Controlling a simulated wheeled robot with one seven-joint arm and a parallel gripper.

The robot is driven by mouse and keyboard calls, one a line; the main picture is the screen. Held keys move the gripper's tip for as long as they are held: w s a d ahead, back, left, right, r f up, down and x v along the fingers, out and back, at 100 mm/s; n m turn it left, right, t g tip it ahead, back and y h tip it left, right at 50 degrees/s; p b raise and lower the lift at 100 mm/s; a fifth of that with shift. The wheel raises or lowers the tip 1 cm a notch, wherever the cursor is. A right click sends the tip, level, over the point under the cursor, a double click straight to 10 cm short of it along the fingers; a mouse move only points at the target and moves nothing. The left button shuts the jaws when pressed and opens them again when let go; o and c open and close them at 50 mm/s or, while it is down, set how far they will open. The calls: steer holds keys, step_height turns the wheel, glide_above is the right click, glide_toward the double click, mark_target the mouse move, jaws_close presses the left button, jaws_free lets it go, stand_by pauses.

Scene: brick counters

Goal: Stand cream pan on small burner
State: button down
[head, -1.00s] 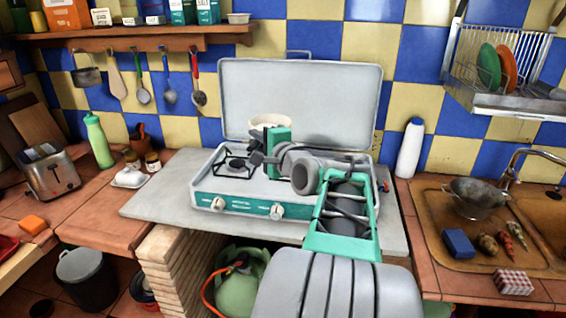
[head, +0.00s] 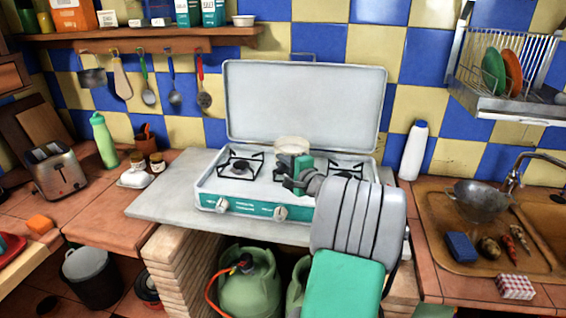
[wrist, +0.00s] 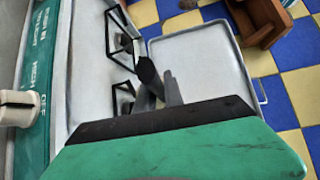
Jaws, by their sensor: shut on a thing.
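The cream pan (head: 292,144) shows in the head view above the back middle of the stove, between the two burners. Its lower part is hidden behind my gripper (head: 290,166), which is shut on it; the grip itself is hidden. I cannot tell whether the pan touches the stove. The left burner (head: 238,166) is bare under its black grate. The right burner (head: 338,171) is partly hidden by my arm. In the wrist view my gripper's dark fingers (wrist: 159,86) show beside the grates, and the pan does not show. I cannot tell which burner is smaller.
The stove's raised lid (head: 304,103) stands upright behind the burners. The front panel has knobs (head: 280,212). A white bottle (head: 413,150) stands right of the stove, and a green bottle (head: 103,140) further left. The grey counter left of the stove is clear.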

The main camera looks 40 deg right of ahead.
steer(key=shift+f, duration=0.25)
steer(key=c, duration=1.5)
jaws_free()
steer(key=shift+o, duration=0.2)
steer(key=shift+s+r, duration=0.15)
steer(key=shift+r, duration=0.15)
steer(key=b+v, duration=0.1)
steer(key=v, duration=1)
steer(key=shift+s+b, duration=0.3)
steer(key=shift+a, duration=0.15)
